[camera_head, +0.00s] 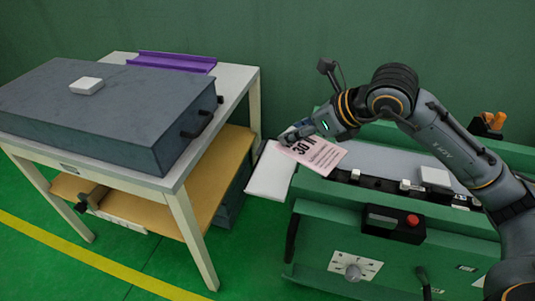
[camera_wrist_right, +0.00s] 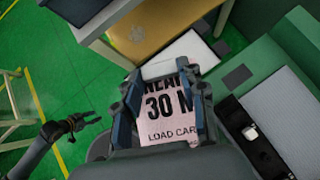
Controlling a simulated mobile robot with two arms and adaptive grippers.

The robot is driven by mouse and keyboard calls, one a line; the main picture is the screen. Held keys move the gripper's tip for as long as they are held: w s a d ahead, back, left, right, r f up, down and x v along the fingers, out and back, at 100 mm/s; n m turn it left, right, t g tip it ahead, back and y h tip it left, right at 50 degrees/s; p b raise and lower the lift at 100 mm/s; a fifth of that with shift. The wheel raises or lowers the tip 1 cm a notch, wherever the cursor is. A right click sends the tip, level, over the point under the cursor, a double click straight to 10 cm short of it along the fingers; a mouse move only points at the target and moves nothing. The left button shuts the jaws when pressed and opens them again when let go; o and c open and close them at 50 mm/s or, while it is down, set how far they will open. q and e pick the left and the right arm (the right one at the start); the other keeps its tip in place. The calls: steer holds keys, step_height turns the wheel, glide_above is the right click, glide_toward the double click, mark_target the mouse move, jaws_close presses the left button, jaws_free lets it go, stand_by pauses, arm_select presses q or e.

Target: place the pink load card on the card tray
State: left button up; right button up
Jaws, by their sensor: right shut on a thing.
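The pink load card (camera_head: 318,157) has black print reading "30" and is held in my right gripper (camera_head: 297,138). In the right wrist view the card (camera_wrist_right: 168,120) lies between the two fingers, its "LOAD CARD" line toward the palm. The card is in front of the green bench's left end, beside a white flat panel (camera_head: 268,178) that may be the card tray; it partly overlaps it in the picture. I cannot tell the gap between them. My left gripper (camera_wrist_right: 97,118) shows at the left of the right wrist view, empty, with its fingers apart.
A white table (camera_head: 235,75) at left carries a grey case (camera_head: 85,115) and a purple channel (camera_head: 172,62). The green bench (camera_head: 325,228) has a control box with a red button (camera_head: 412,220) and small clips along its top. Green floor is clear in front.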

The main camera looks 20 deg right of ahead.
steer(key=w+a+f, duration=0.2)
steer(key=w+a, duration=0.1)
steer(key=w, duration=0.1)
glide_above(265, 159)
steer(key=s, duration=0.1)
steer(key=f, duration=0.4)
steer(key=shift+s+d+f, duration=0.15)
steer(key=shift+s+d, duration=0.05)
steer(key=shift+d, duration=0.1)
steer(key=shift+w+a+f, duration=0.2)
steer(key=shift+w+f, duration=0.2)
steer(key=shift+f, duration=0.05)
steer(key=shift+w+a+f, duration=0.1)
steer(key=shift+f, duration=0.15)
step_height(265, 159, down, 3)
steer(key=shift+w+a+f+b, duration=0.1)
steer(key=shift+w+f+b, duration=0.1)
steer(key=shift+b, duration=0.25)
steer(key=o, duration=0.9)
arm_select(q)
steer(key=r, duration=0.3)
steer(key=shift+w+r, duration=0.1)
steer(key=shift+w, duration=0.15)
arm_select(e)
steer(key=shift+o, duration=0.2)
